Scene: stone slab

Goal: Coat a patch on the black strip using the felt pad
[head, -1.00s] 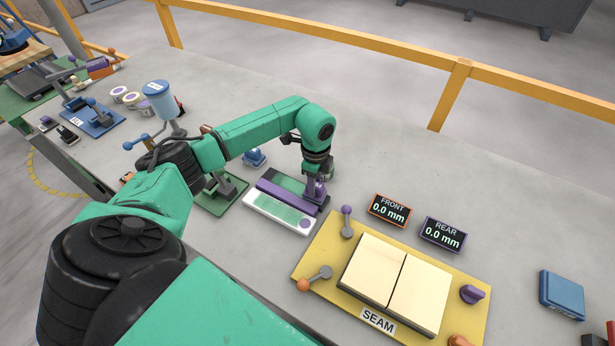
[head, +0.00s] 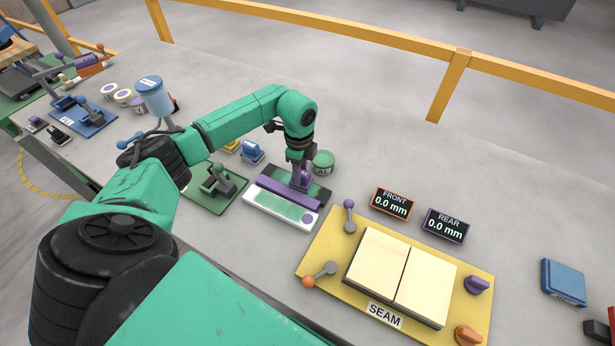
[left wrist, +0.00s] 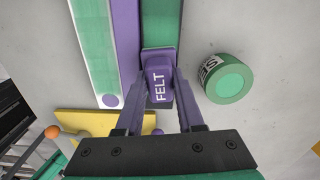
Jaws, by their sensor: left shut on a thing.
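My left gripper (head: 302,172) is shut on the purple felt pad (left wrist: 159,82), marked FELT, and points down over the black strip (head: 322,196). The pad sits on or just above the strip; I cannot tell contact for sure. A green coated stretch of the strip (left wrist: 161,22) shows beyond the pad in the left wrist view. The strip's near end is dark in the head view. Beside it lie a purple bar (head: 283,193) and a white strip with a green band (head: 258,207) and a purple dot. My right gripper is out of view.
A green tin (head: 323,162) stands close right of the pad; it also shows in the left wrist view (left wrist: 230,83). A yellow SEAM fixture (head: 330,247) with two pale plates lies in front right. FRONT (head: 391,203) and REAR (head: 445,227) displays read 0.0 mm. A green fixture (head: 213,190) stands left.

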